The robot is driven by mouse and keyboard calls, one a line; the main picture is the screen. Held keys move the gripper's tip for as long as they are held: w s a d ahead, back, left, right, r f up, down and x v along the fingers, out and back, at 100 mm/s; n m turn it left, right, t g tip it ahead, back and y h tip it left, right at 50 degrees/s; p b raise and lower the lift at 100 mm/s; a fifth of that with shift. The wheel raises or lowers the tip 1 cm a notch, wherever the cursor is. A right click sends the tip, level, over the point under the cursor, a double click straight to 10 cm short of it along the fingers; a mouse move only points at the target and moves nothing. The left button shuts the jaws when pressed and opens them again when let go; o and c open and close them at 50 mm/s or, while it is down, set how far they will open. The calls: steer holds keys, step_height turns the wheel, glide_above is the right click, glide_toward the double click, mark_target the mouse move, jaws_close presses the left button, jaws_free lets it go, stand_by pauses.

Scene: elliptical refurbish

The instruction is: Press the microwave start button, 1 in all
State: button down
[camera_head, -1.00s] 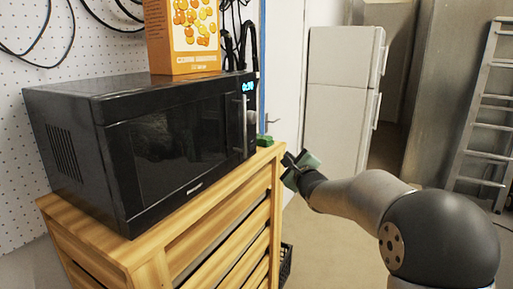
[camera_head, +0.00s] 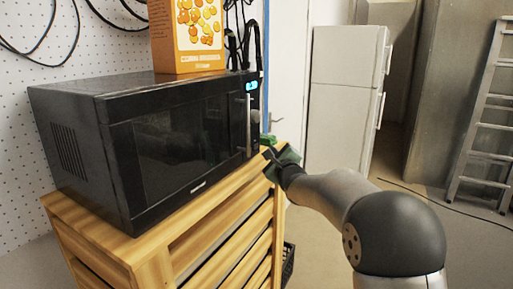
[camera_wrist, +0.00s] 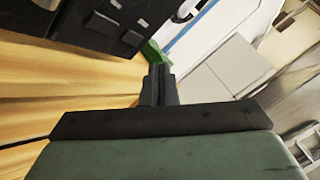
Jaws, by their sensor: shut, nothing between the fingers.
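A black microwave (camera_head: 165,150) stands on a slatted wooden cabinet, its door facing front right. Its control panel (camera_head: 252,120) with a lit blue display (camera_head: 251,86) is at the right end of the front, beside the door handle. In the wrist view the dark panel (camera_wrist: 112,22) is at the upper left, with small pale-marked parts; I cannot tell which is the start button. My gripper (camera_head: 268,154) is shut and empty, just right of the microwave's lower right corner. In the wrist view its fingertips (camera_wrist: 159,72) are below and right of the panel, seemingly apart from it.
The wooden cabinet top (camera_head: 150,245) runs below the microwave. A small green object (camera_head: 268,138) lies at its far right corner, close beyond my fingertips. An orange box (camera_head: 187,38) stands on the microwave. A white fridge (camera_head: 343,95) and ladder (camera_head: 480,120) are farther back; open floor lies between.

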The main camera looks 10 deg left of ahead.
mark_target(256, 146)
steer(key=shift+w+a, duration=0.25)
steer(key=shift+a, duration=0.35)
steer(key=shift+w+a, duration=0.2)
steer(key=shift+a, duration=0.4)
steer(key=shift+a, duration=0.1)
stand_by(1.1)
steer(key=shift+w+a+b, duration=0.15)
steer(key=shift+a+b, duration=0.15)
steer(key=shift+b, duration=0.05)
